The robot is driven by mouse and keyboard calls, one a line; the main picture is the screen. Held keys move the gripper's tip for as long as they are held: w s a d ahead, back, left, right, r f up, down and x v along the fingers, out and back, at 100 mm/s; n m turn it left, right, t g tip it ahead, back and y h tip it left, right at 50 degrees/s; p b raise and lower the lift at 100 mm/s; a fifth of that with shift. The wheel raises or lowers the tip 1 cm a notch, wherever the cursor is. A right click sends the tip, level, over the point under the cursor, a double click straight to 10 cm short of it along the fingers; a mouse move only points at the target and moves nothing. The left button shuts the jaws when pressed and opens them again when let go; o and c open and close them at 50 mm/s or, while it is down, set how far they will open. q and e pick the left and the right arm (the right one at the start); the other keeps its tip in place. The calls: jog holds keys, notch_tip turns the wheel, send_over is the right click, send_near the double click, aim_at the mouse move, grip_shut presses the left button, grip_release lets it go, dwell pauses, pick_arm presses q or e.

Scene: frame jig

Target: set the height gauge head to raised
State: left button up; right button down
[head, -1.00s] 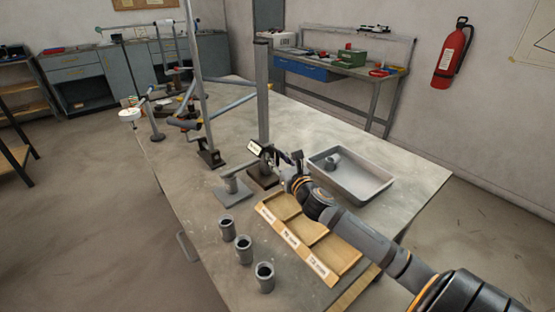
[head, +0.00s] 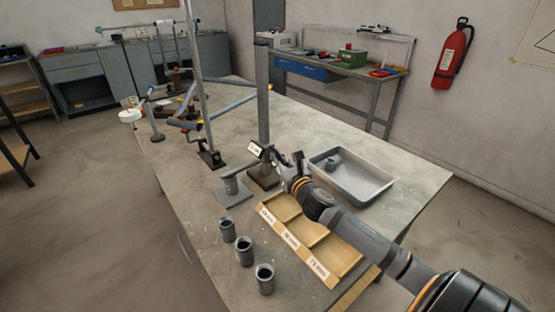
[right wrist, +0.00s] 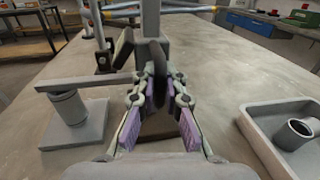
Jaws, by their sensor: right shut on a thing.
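The height gauge has a tall grey post (head: 263,95) on a dark base (head: 262,183) on the bench. Its head, with a pale label plate (head: 256,149), sits low on the post, well below the top. My right gripper (head: 286,162) is at the head, reaching in from the right. In the right wrist view my right gripper (right wrist: 160,100) has its purple-padded fingers closed around a dark part of the head (right wrist: 160,55), in front of the post (right wrist: 150,20). The fingers hide part of the head. My left gripper is not in view.
A flat-armed stand (head: 232,190) is close left of the gauge. A grey tray (head: 372,188) with a cylinder in it is to the right. A labelled wooden rack (head: 315,235) and several cylinders (head: 244,250) are in front. Pipe frame parts (head: 235,104) stand behind.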

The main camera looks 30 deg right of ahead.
notch_tip(320, 180, up, 23)
jog(key=p, duration=2.1)
jog(key=c, duration=1.8)
grip_release()
jog(key=o, duration=0.4)
jog(key=shift+s+r, duration=0.1)
jog(key=shift+s, duration=0.1)
jog(key=shift+w, duration=0.1)
notch_tip(320, 180, up, 10)
